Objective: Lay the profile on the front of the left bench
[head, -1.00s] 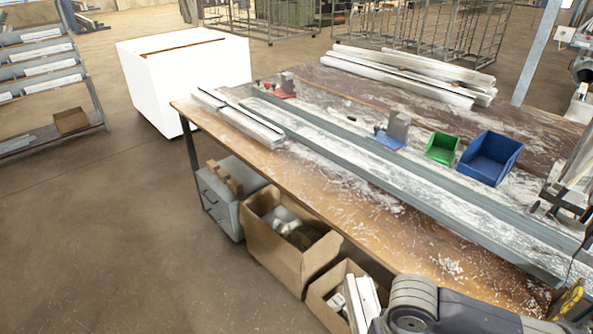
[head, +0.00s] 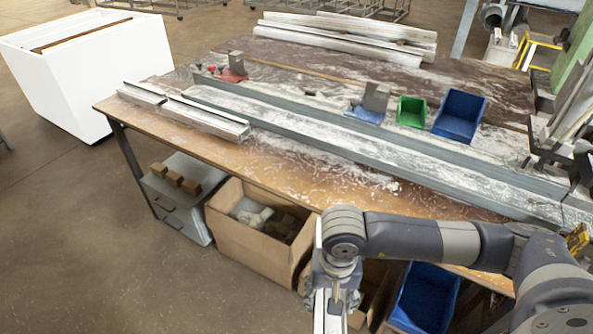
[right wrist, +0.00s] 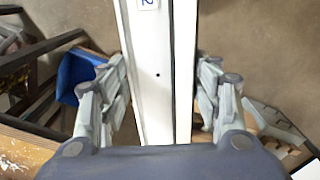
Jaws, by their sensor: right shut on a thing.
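My right gripper (head: 333,296) hangs in front of the bench's front edge in the head view. It is shut on a pale profile (head: 319,318), whose lower end runs out of the picture. In the right wrist view the white profile (right wrist: 150,70) runs between the fingers of the gripper (right wrist: 162,85) and bears a small numbered label. The wooden bench (head: 290,172) stands behind the gripper, with wood dust on its front strip. Two short pale profile pieces (head: 205,117) lie at its front left. My left gripper is not in view.
A long grey rail (head: 370,152) crosses the bench, with a red-based clamp (head: 235,68) and a blue-based clamp (head: 373,103). Green (head: 411,111) and blue (head: 459,115) bins stand behind it. Below are a cardboard box (head: 255,250) and a blue crate (head: 425,300).

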